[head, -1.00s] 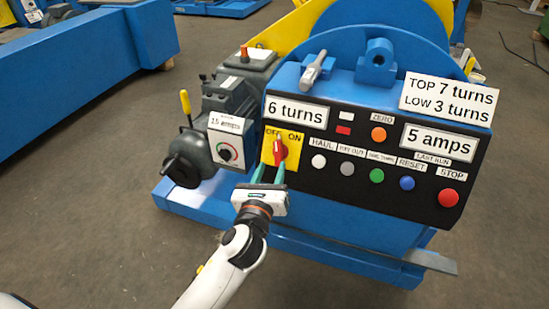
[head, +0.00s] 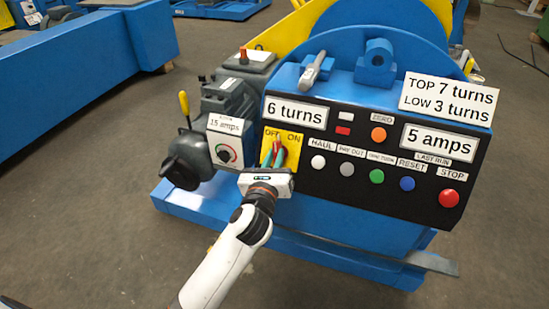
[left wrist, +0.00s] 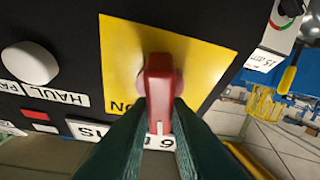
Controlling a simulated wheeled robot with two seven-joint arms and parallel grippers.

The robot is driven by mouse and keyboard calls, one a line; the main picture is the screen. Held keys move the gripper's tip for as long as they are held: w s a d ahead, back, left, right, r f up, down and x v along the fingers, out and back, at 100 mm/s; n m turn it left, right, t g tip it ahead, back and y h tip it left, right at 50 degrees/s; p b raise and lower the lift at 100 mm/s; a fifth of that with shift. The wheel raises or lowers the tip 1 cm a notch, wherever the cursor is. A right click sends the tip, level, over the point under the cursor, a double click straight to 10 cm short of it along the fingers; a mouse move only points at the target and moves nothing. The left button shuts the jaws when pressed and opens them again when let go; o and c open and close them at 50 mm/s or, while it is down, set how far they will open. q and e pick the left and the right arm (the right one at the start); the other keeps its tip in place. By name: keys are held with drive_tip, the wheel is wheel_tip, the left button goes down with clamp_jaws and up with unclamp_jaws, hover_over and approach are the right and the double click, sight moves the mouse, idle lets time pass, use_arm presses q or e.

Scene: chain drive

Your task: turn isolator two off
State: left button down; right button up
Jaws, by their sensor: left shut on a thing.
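The switch is a red handle (head: 280,158) on a yellow plate (head: 296,153) marked OFF at upper left and ON at upper right. It is at the left end of the black control panel. My left gripper (head: 273,155) is shut on the red handle, with green fingers on either side of it. In the left wrist view the handle (left wrist: 160,85) sits between the fingers (left wrist: 160,140), with a white mark at its lower end. The ON marking is partly visible there and the OFF marking is hidden. No "isolator two" label is readable. My right gripper is not in view.
The control panel (head: 330,187) carries several coloured buttons, including a red STOP button (head: 449,198), right of the switch. A "15 amps" box with a dial (head: 226,153) and a grey motor (head: 228,100) stand close on the left. Open floor (head: 90,220) lies at left.

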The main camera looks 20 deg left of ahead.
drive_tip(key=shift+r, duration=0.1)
use_arm(q)
drive_tip(key=shift+d+r+n+g+y+p, duration=0.15)
drive_tip(key=shift+n+y+p, duration=0.25)
drive_tip(key=shift+n, duration=0.4)
drive_tip(key=shift+a+n+g+y+p, duration=0.15)
drive_tip(key=shift+n+y+p, duration=0.25)
drive_tip(key=shift+n, duration=0.4)
drive_tip(key=shift+d+n, duration=0.1)
drive_tip(key=shift+n, duration=0.3)
drive_tip(key=n+g+y+p, duration=0.1)
drive_tip(key=n+p, duration=0.1)
drive_tip(key=n, duration=0.1)
drive_tip(key=shift+n+y, duration=0.5)
drive_tip(key=shift+n, duration=0.1)
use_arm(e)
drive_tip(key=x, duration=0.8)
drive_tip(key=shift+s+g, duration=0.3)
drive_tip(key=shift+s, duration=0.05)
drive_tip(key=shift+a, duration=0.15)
use_arm(q)
drive_tip(key=c, duration=1.4)
unclamp_jaws()
drive_tip(key=shift+o, duration=0.2)
drive_tip(key=shift+s+p, duration=0.1)
drive_tip(key=shift+p, duration=0.2)
